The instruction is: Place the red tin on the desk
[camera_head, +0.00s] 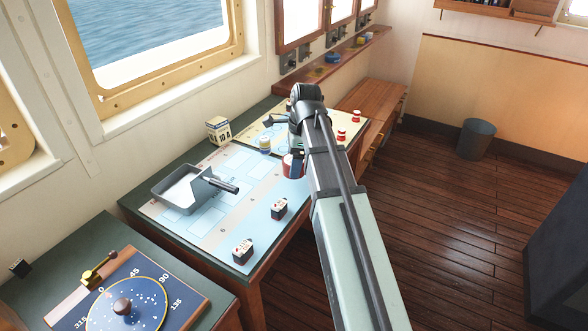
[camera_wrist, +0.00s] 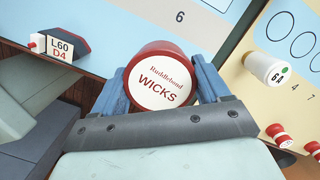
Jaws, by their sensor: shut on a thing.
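The red tin (camera_wrist: 161,85) has a white lid lettered "WICKS". My gripper (camera_wrist: 162,98) is shut on it, with one blue finger on each side in the wrist view. In the head view the tin (camera_head: 290,166) shows just left of my arm, near the front edge of the green-topped desk (camera_head: 133,207). My arm hides part of it. I cannot tell whether the tin's base touches the surface.
A grey tray (camera_head: 176,195) stands at the desk's left, with a small box (camera_head: 219,130) behind. Dark label blocks (camera_head: 279,208) (camera_head: 243,251) stand in front. A yellow-and-white reel (camera_head: 264,145) and red-and-white pieces (camera_head: 341,135) stand near the tin. Pale chart lies clear mid-desk.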

